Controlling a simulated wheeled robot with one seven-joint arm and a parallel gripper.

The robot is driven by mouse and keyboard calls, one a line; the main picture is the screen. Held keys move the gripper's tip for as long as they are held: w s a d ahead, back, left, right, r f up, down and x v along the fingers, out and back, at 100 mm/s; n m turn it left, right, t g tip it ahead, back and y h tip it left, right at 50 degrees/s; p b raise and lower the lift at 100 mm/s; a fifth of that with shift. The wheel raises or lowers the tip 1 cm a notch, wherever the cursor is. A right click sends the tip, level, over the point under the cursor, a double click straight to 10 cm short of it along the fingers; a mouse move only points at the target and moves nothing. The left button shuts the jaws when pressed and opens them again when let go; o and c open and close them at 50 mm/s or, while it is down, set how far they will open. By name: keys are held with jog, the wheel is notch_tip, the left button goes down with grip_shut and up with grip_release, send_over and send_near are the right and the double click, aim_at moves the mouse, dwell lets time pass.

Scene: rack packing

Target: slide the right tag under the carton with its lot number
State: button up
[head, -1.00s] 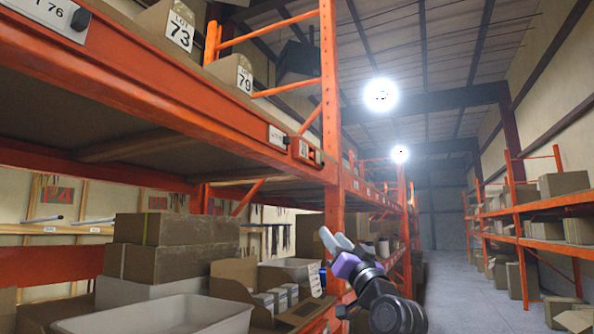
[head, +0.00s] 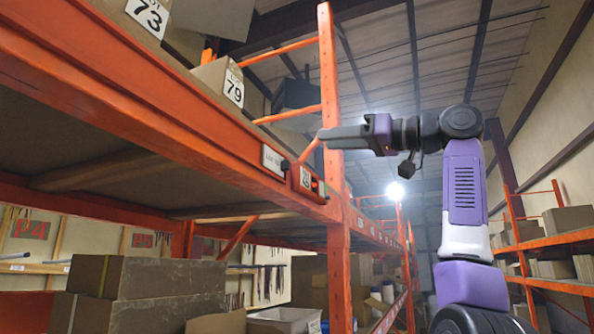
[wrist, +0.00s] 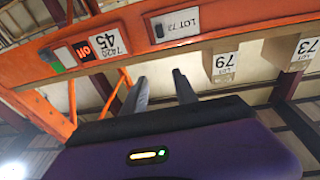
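The carton marked LOT 79 (head: 225,82) stands on the upper shelf. The carton marked LOT 73 (head: 148,15) stands to its left. A white tag (head: 272,160) with a black knob is on the orange beam, right of and below carton 79. In the inverted wrist view, this tag (wrist: 175,24) seems to read LOT 73; its last digit is hard to make out. Cartons 79 (wrist: 222,64) and 73 (wrist: 303,52) also show there. My gripper (head: 322,135) is raised in front of the rack upright, right of the tag. Its fingers (wrist: 160,77) are apart and empty.
A red-and-white fixture (head: 306,181) sits on the beam beside the tag, near the orange upright (head: 328,70). Brown boxes (head: 150,278) stand on the shelf below. The aisle on the right is open, with another rack (head: 550,240) across it.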

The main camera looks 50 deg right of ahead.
aim_at(278, 161)
jog(key=w+a+f+n+g+p, duration=0.1)
jog(key=w+a+f+g+p, duration=0.1)
jog(key=w, duration=0.6)
jog(key=shift+a+f+y+p, duration=0.4)
jog(key=shift+a+f, duration=0.4)
jog(key=shift+f, duration=0.3)
grip_shut()
dwell(0.5)
